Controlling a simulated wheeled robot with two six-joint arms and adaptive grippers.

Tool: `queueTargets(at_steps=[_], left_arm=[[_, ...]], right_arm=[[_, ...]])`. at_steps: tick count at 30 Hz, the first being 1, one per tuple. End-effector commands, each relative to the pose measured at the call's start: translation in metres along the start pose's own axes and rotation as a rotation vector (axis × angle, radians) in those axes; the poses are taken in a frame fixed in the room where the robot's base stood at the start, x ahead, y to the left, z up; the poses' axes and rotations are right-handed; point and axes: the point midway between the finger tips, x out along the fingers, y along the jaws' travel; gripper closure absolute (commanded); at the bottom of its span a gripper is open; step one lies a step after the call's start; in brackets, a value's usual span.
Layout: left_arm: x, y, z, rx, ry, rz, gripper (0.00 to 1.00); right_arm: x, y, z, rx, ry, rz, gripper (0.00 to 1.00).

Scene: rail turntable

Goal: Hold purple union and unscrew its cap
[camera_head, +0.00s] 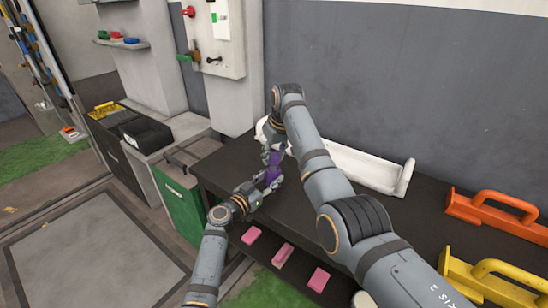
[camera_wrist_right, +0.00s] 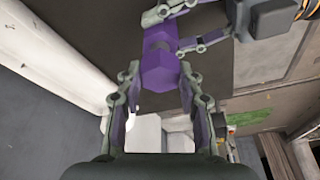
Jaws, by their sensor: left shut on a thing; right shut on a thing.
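The purple union (camera_head: 273,174) is held between my two grippers above the dark table, at the centre of the head view. Its body also shows in the right wrist view (camera_wrist_right: 159,35). Its purple hexagonal cap (camera_wrist_right: 160,74) is the end nearest the right wrist camera. My left gripper (camera_head: 266,180) is shut on the union body; its fingers show at the top of the wrist view. My right gripper (camera_head: 272,157) is shut on the cap, one finger on each side. The cap is still against the body; the thread between them cannot be made out.
A white tray (camera_head: 360,168) lies along the back of the dark table (camera_head: 385,202). Orange (camera_head: 490,212) and yellow (camera_head: 490,283) handled blocks stand at the right. Pink blocks (camera_head: 283,254) lie on a lower shelf. A green cabinet (camera_head: 178,205) stands left of the table.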

Motion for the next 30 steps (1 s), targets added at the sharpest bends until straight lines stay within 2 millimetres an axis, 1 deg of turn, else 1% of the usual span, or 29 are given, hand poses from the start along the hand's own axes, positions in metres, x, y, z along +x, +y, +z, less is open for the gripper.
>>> queueTargets(at_steps=[6,16,30], left_arm=[[0.000,0.000,0.000,0.000,-0.001,0.000,1.00],[0.000,0.000,0.000,0.000,-0.001,0.000,1.00],[0.000,0.000,0.001,0.000,-0.001,0.000,1.00]], right_arm=[[-0.006,0.000,-0.002,0.000,0.001,0.001,1.00],[-0.008,0.000,-0.003,0.000,0.001,0.001,1.00],[-0.039,0.000,-0.012,0.000,0.001,0.000,1.00]])
